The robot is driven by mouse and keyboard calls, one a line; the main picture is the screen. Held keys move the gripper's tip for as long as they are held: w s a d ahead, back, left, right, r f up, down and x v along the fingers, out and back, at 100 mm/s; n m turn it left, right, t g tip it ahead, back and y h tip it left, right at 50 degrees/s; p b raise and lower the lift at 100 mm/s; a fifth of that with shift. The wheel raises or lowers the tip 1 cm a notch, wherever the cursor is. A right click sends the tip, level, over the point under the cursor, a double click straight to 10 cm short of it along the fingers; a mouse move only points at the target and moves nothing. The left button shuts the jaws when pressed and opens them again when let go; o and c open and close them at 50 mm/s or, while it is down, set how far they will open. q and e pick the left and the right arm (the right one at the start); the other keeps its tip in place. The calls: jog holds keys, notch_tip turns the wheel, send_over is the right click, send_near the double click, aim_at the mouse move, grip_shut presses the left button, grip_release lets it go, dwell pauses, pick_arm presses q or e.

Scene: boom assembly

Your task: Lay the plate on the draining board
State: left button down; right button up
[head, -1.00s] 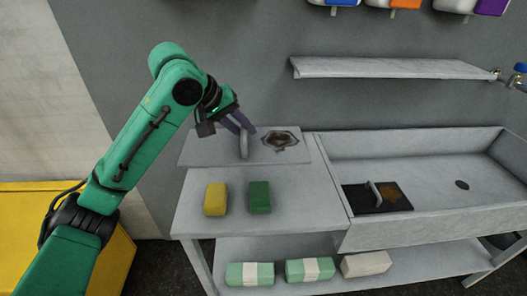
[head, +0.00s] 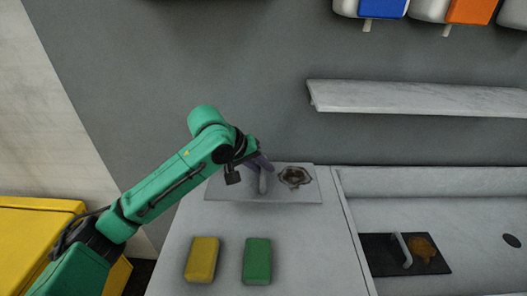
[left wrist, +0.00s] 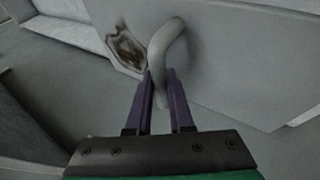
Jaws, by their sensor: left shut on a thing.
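A flat grey plate (head: 232,188) with an arched handle (head: 264,182) and a dark brown stain is at the back of the grey draining board (head: 305,235), left of the sink. My left gripper (head: 262,168) is shut on the plate's handle. In the left wrist view the purple fingers (left wrist: 161,82) stand on either side of the handle (left wrist: 161,50), and the plate (left wrist: 235,70) spreads behind them, stain at upper left. I cannot tell whether the plate touches the board. My right gripper is not in view.
A yellow block (head: 201,259) and a green block (head: 257,261) sit on the front of the board. A dark plate (head: 380,262) with a handle and brown stain lies in the sink (head: 470,215) at right. A shelf (head: 420,97) and dispensers (head: 383,8) are on the wall.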

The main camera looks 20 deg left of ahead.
aim_at(251, 185)
pick_arm(q)
notch_tip(251, 185, down, 9)
jog(key=shift+w+f, duration=0.15)
jog(key=c, duration=0.9)
grip_release()
jog(key=shift+f, duration=0.15)
jog(key=shift+o, duration=0.5)
jog(key=shift+s+d, duration=0.1)
jog(key=shift+s, duration=0.1)
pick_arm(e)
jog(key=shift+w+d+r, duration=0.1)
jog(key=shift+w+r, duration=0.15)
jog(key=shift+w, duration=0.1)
pick_arm(q)
jog(key=v, duration=1.2)
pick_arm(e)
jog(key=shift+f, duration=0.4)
